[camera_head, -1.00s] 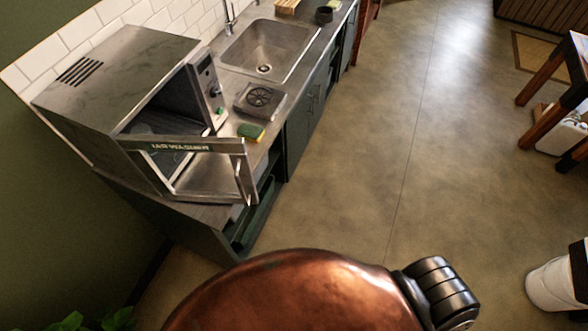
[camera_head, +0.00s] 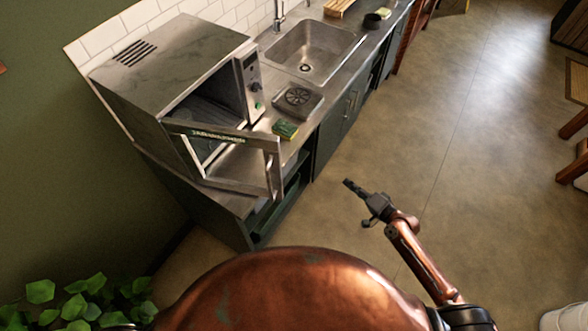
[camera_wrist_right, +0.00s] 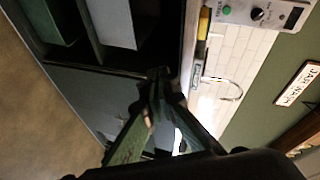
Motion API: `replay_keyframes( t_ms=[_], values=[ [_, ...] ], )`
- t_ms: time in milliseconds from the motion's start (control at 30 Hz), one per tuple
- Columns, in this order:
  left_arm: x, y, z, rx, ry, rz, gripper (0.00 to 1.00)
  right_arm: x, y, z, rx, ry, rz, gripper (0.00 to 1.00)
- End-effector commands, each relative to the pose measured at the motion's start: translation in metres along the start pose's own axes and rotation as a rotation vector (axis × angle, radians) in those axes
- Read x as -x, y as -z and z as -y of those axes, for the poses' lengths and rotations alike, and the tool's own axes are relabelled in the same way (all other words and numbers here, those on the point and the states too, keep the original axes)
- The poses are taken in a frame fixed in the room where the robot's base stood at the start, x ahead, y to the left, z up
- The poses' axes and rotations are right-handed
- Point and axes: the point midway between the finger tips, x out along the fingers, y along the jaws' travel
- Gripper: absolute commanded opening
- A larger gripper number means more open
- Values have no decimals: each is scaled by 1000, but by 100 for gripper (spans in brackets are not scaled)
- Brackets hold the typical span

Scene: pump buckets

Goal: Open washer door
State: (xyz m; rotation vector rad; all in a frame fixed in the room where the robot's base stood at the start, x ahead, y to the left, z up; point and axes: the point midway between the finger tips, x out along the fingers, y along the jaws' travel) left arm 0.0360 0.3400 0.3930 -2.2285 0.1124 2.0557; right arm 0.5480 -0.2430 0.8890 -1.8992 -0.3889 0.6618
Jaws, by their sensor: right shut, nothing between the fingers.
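The washer (camera_head: 165,72) is a grey metal box at the left end of the counter in the head view. Its framed door (camera_head: 273,165) with a label strip stands swung outward, and the dark interior shows behind it. My right gripper (camera_head: 348,185) is in front of the counter, to the right of the door and apart from it. It is shut and empty. In the right wrist view the fingers (camera_wrist_right: 157,85) show dark against the counter front; the washer's control panel (camera_wrist_right: 262,12) is at the upper right. My left gripper is not in view.
The counter holds a sink (camera_head: 312,50), a square drain plate (camera_head: 298,98) and a sponge (camera_head: 285,130). Open shelves (camera_head: 270,212) lie under the washer. A plant (camera_head: 80,305) is at the lower left.

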Motion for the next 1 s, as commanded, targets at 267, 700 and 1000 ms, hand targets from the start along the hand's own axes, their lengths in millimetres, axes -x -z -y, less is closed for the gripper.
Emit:
replay_keyframes(
  t_ms=[267, 700, 1000],
  values=[
    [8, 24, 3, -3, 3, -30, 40, 26, -62, 202, -226, 287, 251, 0],
    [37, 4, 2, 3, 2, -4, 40, -1, -88, 254, -275, 328, 310, 0],
    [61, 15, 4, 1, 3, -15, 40, -56, -104, 273, -274, 327, 310, 0]
  ],
)
